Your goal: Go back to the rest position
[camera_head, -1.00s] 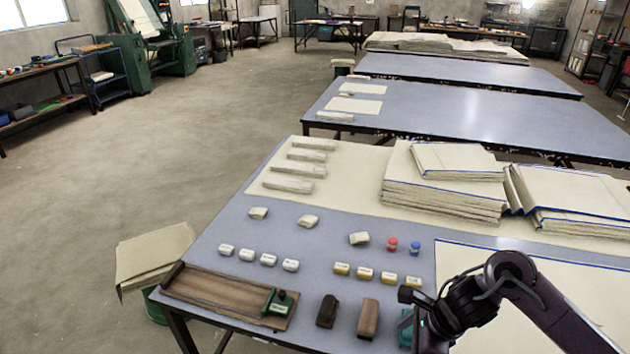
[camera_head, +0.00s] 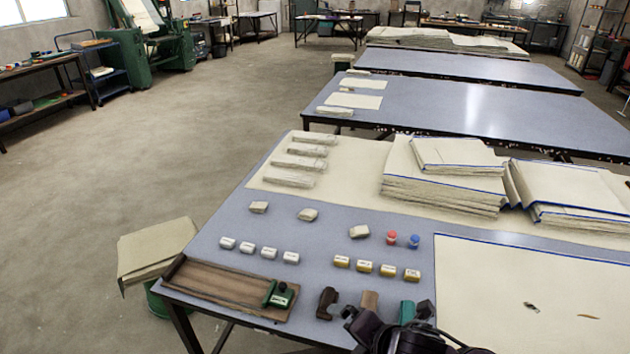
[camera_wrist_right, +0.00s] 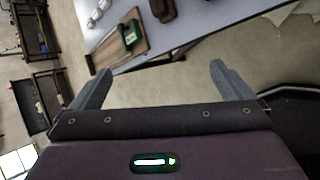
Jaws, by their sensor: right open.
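My right arm shows only as a dark piece at the bottom edge of the head view, in front of the near table's (camera_head: 330,220) front side. In the right wrist view my right gripper (camera_wrist_right: 161,85) has its two grey fingers wide apart, with nothing between them. Beyond the fingers are the floor and the table edge. My left gripper is not in the head view. A cream cloth (camera_head: 480,275) with a blue edge lies flat on the table at right, with two small dark marks on it.
A wooden board with a green tool (camera_head: 225,287) lies at the table's front left corner. Dark and brown blocks (camera_head: 327,303) and a green item (camera_head: 407,311) are close to my arm. Folded cloth stacks (camera_head: 445,175) stand behind. Floor at left is open.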

